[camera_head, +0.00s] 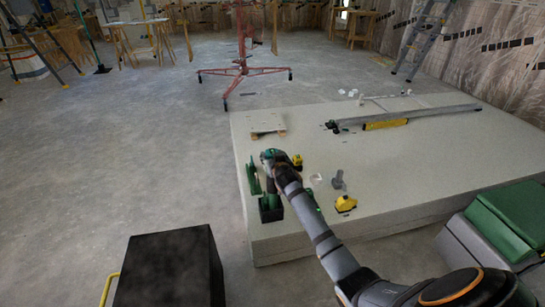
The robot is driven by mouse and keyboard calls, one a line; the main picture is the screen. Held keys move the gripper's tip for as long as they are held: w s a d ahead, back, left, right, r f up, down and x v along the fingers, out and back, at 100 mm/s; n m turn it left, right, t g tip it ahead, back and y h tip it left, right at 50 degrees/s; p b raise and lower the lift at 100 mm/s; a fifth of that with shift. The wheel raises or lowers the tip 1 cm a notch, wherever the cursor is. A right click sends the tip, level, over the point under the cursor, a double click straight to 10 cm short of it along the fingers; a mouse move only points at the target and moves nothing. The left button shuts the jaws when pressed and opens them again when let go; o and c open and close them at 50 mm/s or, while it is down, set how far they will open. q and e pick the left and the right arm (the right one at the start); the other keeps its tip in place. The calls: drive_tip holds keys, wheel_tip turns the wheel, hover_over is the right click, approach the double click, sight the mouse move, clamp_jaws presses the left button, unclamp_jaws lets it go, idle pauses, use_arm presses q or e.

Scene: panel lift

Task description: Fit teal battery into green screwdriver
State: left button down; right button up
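My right arm reaches in from the lower right, and its gripper (270,160) is over the near left part of the pale slab. A green tool, seemingly the green screwdriver (254,180), is beside and below the gripper, with a dark base (270,211) near the slab's left edge. The arm hides part of it. A teal-green patch shows at the gripper's tip; I cannot tell whether it is the teal battery or part of the tool. The fingers are too small and covered to read. My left gripper is not in view.
The pale slab (400,160) holds a small pallet (267,122), a yellow tool (297,160), a grey piece (338,180), a yellow-black item (346,203) and a yellow level (386,124). A black box (165,270) stands front left, a green-lidded case (510,215) at right.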

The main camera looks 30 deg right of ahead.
drive_tip(key=shift+o, duration=1.3)
drive_tip(key=shift+s+f, duration=0.1)
drive_tip(key=v, duration=1.2)
drive_tip(key=shift+d, duration=0.1)
